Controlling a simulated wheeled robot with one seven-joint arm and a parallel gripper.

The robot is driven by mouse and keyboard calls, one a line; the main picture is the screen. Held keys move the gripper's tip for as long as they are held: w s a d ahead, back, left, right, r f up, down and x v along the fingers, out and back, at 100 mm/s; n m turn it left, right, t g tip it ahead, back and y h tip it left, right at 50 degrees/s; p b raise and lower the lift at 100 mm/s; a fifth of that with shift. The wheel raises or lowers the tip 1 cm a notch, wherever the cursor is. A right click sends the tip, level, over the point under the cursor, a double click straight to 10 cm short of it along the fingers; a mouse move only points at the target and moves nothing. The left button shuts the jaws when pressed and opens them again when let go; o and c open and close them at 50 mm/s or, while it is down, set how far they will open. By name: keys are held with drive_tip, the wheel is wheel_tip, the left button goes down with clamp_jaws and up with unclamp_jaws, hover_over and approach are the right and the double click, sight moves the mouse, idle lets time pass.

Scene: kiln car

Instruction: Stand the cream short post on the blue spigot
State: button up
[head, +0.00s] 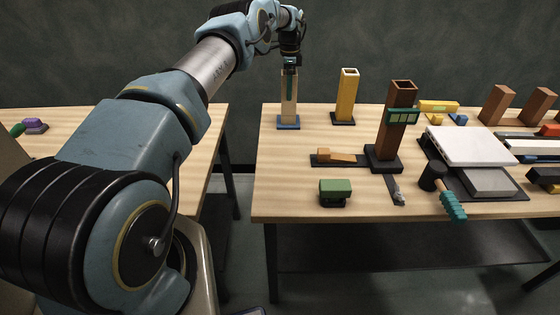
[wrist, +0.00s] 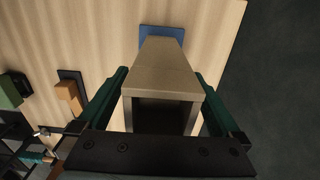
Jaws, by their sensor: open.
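The cream short post (head: 288,108) is a hollow square tube. It stands upright on the blue base plate (head: 288,126) at the table's far left corner; the spigot itself is hidden, apparently inside the post. In the wrist view the post (wrist: 160,68) shows its open top towards me, and the blue plate (wrist: 162,31) shows at its foot. My gripper (head: 291,83) is over the upper part of the post, pointing down. In the wrist view the teal fingers of my gripper (wrist: 161,75) are open, one each side of the post, with narrow gaps visible.
A yellow post (head: 348,97) stands on a black base to the right. A taller brown post (head: 396,125) with a green clip stands nearer. An orange block (head: 337,155) and a green block (head: 335,190) lie in front. The table's left edge is close by.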

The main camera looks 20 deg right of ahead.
drive_tip(key=shift+r+p, duration=1.3)
drive_tip(key=shift+r, duration=2.35)
